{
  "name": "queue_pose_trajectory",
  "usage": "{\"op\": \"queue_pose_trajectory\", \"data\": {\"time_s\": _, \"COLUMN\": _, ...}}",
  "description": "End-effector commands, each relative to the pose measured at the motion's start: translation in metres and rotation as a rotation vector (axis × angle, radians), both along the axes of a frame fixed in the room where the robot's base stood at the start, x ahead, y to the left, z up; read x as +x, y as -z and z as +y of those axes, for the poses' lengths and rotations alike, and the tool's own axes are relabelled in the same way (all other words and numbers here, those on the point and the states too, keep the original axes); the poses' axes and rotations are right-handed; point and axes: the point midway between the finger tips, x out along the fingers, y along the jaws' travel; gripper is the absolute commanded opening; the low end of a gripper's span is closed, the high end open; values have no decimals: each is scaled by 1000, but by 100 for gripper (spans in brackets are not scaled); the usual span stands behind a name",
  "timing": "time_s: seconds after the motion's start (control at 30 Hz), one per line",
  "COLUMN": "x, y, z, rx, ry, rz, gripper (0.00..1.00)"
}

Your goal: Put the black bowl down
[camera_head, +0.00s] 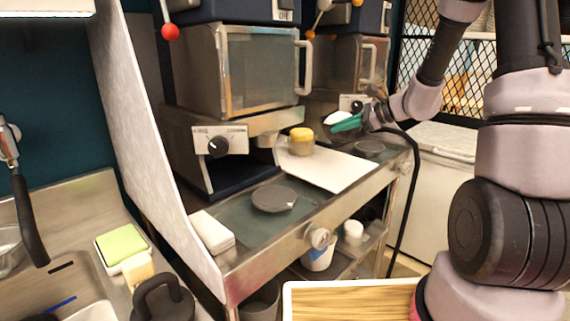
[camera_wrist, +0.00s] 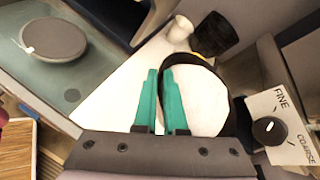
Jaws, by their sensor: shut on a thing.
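The bowl (camera_wrist: 196,103) in the wrist view has a white inside and a dark rim and outside. My gripper (camera_wrist: 160,75) has teal fingers, and they are shut on the bowl's near left wall. In the head view the bowl (camera_head: 337,117) shows as a small white patch beside the teal fingers of my gripper (camera_head: 347,124). It appears held above the counter, near the far end of a white board (camera_head: 330,172). The bowl's underside is hidden, and I cannot tell its exact height.
A yellow-topped container (camera_head: 301,135) stands on the board's far left part. A round grey plate (camera_head: 273,198) lies left of the board, and another (camera_head: 370,148) lies right. The board's front part is clear.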

Motion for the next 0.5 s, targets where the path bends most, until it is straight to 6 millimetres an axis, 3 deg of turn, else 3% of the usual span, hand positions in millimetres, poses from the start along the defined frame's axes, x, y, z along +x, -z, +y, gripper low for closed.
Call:
{"op": "queue_pose_trajectory", "data": {"time_s": 0.07, "x": 1, "y": 3, "z": -6, "rx": -2, "ry": 23, "rz": 0, "gripper": 0}}
{"op": "queue_pose_trajectory", "data": {"time_s": 0.3, "x": 1, "y": 44, "z": -8, "rx": 0, "ry": 31, "rz": 5, "gripper": 0}}
{"op": "queue_pose_trajectory", "data": {"time_s": 0.5, "x": 1, "y": 64, "z": -8, "rx": -2, "ry": 31, "rz": 2, "gripper": 0}}
